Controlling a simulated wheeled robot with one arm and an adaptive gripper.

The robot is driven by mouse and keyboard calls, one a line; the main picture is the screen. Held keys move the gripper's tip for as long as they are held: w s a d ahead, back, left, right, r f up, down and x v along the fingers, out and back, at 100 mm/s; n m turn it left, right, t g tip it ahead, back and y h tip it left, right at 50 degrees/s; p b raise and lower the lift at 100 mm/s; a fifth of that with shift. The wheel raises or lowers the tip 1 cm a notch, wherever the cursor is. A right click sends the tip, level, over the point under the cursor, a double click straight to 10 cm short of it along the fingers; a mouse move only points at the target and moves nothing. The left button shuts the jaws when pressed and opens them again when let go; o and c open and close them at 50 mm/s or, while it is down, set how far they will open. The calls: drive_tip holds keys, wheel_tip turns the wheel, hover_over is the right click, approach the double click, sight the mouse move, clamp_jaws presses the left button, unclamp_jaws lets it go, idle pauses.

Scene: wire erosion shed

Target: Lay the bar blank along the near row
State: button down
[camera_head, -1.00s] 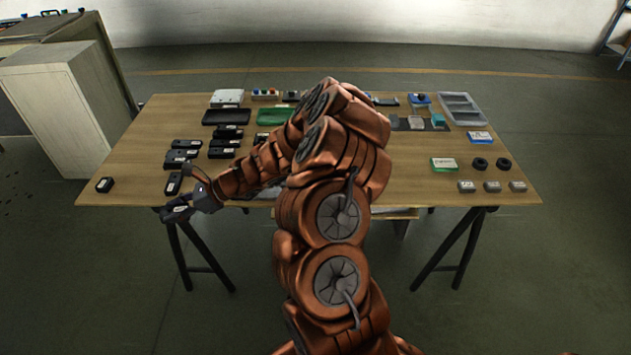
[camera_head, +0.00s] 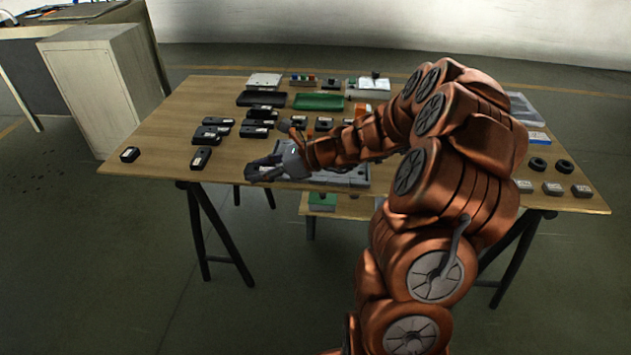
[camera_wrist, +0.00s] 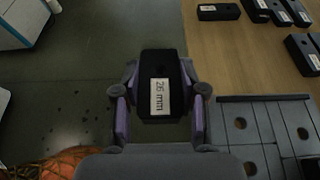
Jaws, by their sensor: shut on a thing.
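My gripper (camera_head: 260,170) is over the table's near edge, left of the grey plate; it also shows in the wrist view (camera_wrist: 158,118). It is shut on a black bar blank (camera_wrist: 160,72) with a white label reading "26 mm". The blank stands out beyond the fingers, above the floor in the wrist view. In the head view it is mostly lost against the dark gripper. A grey slotted plate (camera_head: 345,177) with round holes lies at the near edge, partly behind my arm; it also shows in the wrist view (camera_wrist: 238,136). I cannot tell which slots form the near row.
Several other black labelled blocks stand on the table's left, including one at the far left (camera_head: 130,154) and one near the edge (camera_head: 201,158). A black tray (camera_head: 261,99) and a green tray (camera_head: 318,102) lie behind. Bare tabletop (camera_head: 165,140) shows on the left.

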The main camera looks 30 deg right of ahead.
drive_tip(key=shift+s+d+f, duration=0.1)
drive_tip(key=shift+s+d, duration=0.1)
drive_tip(key=shift+d, duration=0.25)
drive_tip(key=d, duration=0.5)
drive_tip(key=d+f, duration=0.1)
drive_tip(key=d, duration=0.4)
drive_tip(key=w+d+p, duration=0.1)
drive_tip(key=d, duration=0.4)
drive_tip(key=shift+w+d+f, duration=0.1)
drive_tip(key=shift+d+f, duration=0.1)
drive_tip(key=shift+d, duration=0.15)
drive_tip(key=shift+f, duration=1.7)
drive_tip(key=shift+f, duration=0.45)
drive_tip(key=c, duration=0.7)
unclamp_jaws()
drive_tip(key=shift+o, duration=0.2)
